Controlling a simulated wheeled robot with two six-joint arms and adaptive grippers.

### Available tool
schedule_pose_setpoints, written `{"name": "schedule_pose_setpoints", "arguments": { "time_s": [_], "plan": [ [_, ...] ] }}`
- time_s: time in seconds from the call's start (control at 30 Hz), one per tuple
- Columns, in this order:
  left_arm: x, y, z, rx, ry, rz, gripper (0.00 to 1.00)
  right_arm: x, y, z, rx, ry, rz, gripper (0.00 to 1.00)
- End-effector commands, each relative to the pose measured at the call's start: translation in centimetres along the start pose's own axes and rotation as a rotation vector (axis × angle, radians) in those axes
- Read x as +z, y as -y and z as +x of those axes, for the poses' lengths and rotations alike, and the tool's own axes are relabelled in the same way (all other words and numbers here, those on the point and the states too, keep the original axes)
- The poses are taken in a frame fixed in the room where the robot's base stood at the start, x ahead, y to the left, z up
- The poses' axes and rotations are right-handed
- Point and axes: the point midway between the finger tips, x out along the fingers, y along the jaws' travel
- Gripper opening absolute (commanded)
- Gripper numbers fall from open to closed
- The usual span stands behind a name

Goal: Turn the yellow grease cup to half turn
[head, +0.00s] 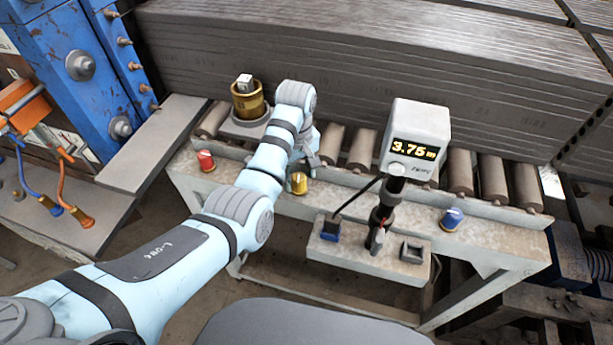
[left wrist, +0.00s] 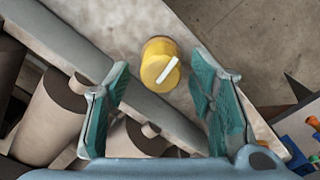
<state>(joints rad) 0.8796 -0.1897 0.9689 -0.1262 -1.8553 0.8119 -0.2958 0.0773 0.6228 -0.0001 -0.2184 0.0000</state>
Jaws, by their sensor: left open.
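The yellow grease cup (head: 299,183) is a small upright cylinder on the front rail of the roller conveyor, right of my left forearm. In the left wrist view the cup (left wrist: 158,62) has a white bar mark on its cap, slanting from lower left to upper right. My left gripper (head: 314,148) is partly hidden by its own arm in the head view. In the left wrist view its two teal-padded fingers (left wrist: 161,84) are wide apart, one on each side of the cup, with visible gaps. I cannot tell their height over it. My right gripper is not in view.
A red cup (head: 205,160) and a blue cup (head: 451,219) stand on the same rail. A grey display (head: 415,135) reading 3.75 m rises on a black post at right. A brass pot (head: 248,100) stands behind my arm. Stacked grey slabs (head: 400,60) close off the back.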

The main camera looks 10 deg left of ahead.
Motion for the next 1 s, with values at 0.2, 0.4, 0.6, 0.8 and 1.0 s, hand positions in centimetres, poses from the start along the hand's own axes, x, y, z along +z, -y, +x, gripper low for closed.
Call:
{"name": "schedule_pose_setpoints", "arguments": {
  "time_s": [0.2,0.4,0.6,0.8,1.0],
  "plan": [
    [-0.19,0.47,1.28,0.0,0.001,-0.01,0.49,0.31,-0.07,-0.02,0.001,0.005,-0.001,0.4],
    [-0.2,0.46,1.27,0.0,0.0,-0.01,0.46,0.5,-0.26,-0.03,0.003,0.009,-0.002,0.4],
    [-0.19,0.43,1.26,0.0,0.0,-0.009,0.14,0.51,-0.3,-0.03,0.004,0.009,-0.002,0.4],
    [-0.18,0.41,1.24,0.001,0.0,-0.007,0.01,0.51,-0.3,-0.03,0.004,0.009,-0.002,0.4],
    [-0.17,0.39,1.24,0.001,0.0,0.022,0.01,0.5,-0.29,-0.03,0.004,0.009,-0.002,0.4]
  ]
}}
